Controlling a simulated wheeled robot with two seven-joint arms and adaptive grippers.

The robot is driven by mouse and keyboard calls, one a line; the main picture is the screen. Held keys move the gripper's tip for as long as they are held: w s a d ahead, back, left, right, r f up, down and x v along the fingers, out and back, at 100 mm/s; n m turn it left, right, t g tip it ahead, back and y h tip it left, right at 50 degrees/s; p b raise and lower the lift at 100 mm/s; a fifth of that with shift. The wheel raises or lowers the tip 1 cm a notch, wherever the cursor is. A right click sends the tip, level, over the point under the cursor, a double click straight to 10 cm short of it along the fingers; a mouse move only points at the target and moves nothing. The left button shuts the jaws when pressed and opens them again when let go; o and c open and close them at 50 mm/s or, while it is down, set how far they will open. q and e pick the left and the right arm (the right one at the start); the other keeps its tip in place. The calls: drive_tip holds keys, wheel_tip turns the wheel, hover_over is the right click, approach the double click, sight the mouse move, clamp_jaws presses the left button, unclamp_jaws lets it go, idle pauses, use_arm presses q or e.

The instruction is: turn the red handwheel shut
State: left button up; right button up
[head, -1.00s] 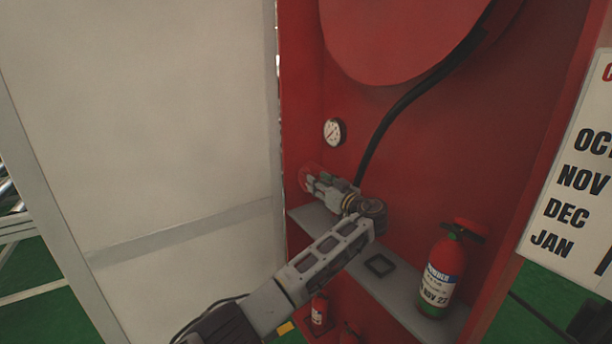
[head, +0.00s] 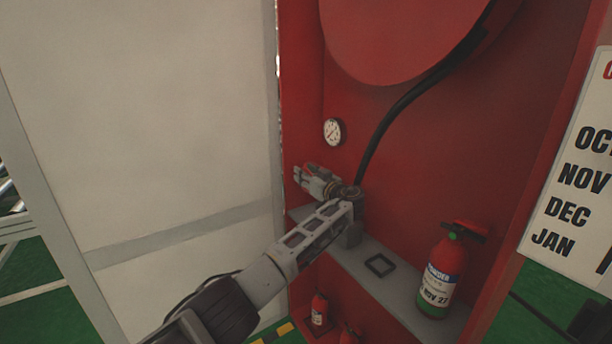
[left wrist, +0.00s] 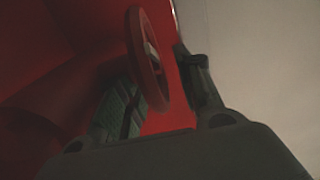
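The red handwheel (left wrist: 138,55) shows in the left wrist view as a thick ring, seen nearly edge-on, with a pale spot at its middle. My left gripper (head: 302,178) is at the inner left wall of the red cabinet in the head view, where it hides most of the wheel. In the left wrist view its two fingers stand apart, one on each side of the wheel, with visible gaps, so it looks open. Whether a finger touches the rim cannot be told. My right gripper is not in view.
The red cabinet holds a hose reel (head: 400,40), a black hose (head: 385,125) and a gauge (head: 333,131). A grey shelf (head: 400,288) carries a fire extinguisher (head: 443,270) and a dark square frame (head: 380,265). A pale panel (head: 150,120) stands at the left.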

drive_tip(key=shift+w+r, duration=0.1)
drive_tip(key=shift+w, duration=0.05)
use_arm(q)
drive_tip(key=shift+c, duration=0.4)
clamp_jaws()
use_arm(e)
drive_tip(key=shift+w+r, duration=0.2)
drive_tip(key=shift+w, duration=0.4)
